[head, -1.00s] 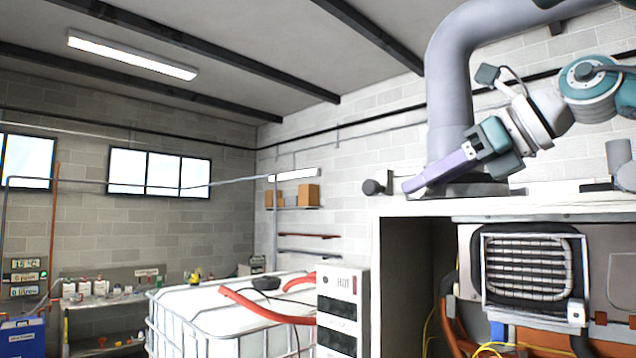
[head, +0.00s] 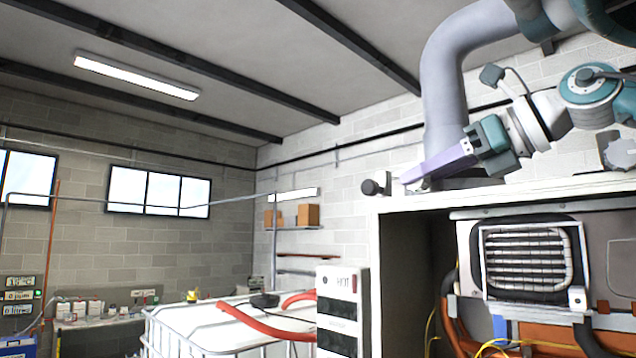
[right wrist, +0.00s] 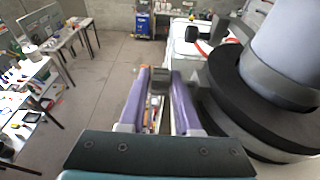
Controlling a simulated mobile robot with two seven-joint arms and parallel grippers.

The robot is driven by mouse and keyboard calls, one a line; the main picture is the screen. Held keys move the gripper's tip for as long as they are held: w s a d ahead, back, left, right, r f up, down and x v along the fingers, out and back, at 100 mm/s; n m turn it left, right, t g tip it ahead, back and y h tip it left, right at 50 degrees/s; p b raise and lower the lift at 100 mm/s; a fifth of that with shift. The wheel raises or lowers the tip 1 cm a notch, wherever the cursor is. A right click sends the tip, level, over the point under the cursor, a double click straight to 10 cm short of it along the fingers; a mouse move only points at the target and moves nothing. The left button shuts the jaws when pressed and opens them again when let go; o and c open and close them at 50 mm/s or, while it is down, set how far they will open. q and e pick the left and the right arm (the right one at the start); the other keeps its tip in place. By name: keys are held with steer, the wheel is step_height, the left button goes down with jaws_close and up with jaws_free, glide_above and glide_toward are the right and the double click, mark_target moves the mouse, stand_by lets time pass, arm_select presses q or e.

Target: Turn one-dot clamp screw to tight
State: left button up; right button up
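My right gripper (head: 408,180) hangs over the cabinet's top left part, beside the grey flue pipe (head: 444,110). Its two purple fingers are apart in the right wrist view (right wrist: 159,78). A dark round knob (head: 376,185), perhaps a clamp screw head, stands at the cabinet's top left edge, just left of the fingertips. A dark block (right wrist: 159,80) shows between the fingertips in the right wrist view; I cannot tell whether they touch it. No dot mark can be made out. My left gripper is not in view.
The white cabinet (head: 400,208) holds a heater with a finned coil (head: 526,262). A dark ring collar (right wrist: 255,110) around the pipe is close to the right finger. A white caged tank (head: 205,335) with red hoses stands lower left. The air left of the gripper is clear.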

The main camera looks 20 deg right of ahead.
steer(key=o, duration=0.4)
steer(key=shift+c, duration=0.2)
steer(key=shift+s, duration=0.15)
steer(key=b+v, duration=0.6)
steer(key=v, duration=0.3)
steer(key=shift+s+d+r, duration=0.15)
steer(key=shift+s+d, duration=0.05)
steer(key=shift+s, duration=0.05)
